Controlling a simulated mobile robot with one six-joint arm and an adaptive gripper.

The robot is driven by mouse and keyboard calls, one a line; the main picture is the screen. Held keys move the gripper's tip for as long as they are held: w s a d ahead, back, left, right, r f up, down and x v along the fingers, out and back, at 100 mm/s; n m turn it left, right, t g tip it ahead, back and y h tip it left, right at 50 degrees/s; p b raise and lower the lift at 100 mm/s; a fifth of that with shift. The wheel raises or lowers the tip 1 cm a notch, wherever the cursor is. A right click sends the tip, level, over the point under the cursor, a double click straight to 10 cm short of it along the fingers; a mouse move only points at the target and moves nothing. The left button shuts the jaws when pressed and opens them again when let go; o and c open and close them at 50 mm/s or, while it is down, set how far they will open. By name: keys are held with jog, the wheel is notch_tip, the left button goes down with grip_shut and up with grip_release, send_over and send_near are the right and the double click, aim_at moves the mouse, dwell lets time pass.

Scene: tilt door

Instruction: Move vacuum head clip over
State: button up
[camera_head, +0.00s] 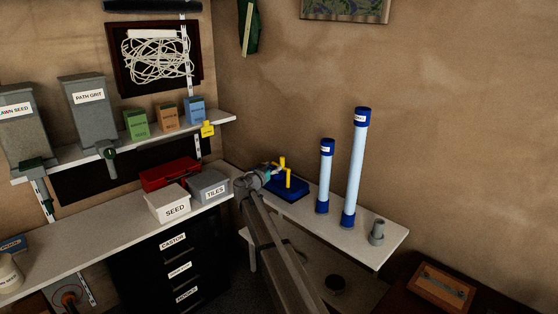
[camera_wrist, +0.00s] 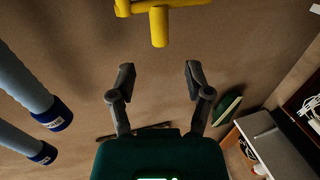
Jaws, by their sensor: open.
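A yellow upright piece with a crossbar (camera_head: 288,172) stands on a blue base (camera_head: 291,194) on the right-hand bench. No label marks it as the vacuum head clip, so I cannot tell for sure that it is. A yellow T-shaped part (camera_wrist: 158,28) shows at the top of the wrist view, beyond my fingertips. My gripper (camera_wrist: 160,78) is open, with nothing between its fingers. In the head view my gripper (camera_head: 267,174) is just left of the yellow piece, and my arm hides part of the bench. I cannot tell whether they touch.
Two light blue tubes with dark blue ends (camera_head: 356,170) stand right of the blue base. A grey fitting (camera_head: 377,232) is near the bench's right end. The seed box (camera_head: 168,203), tiles box (camera_head: 209,186) and red case (camera_head: 170,173) crowd the left bench's corner.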

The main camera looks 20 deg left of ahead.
aim_at(281, 160)
jog(key=w, duration=0.5)
jog(key=w+d, duration=0.1)
jog(key=w, duration=0.2)
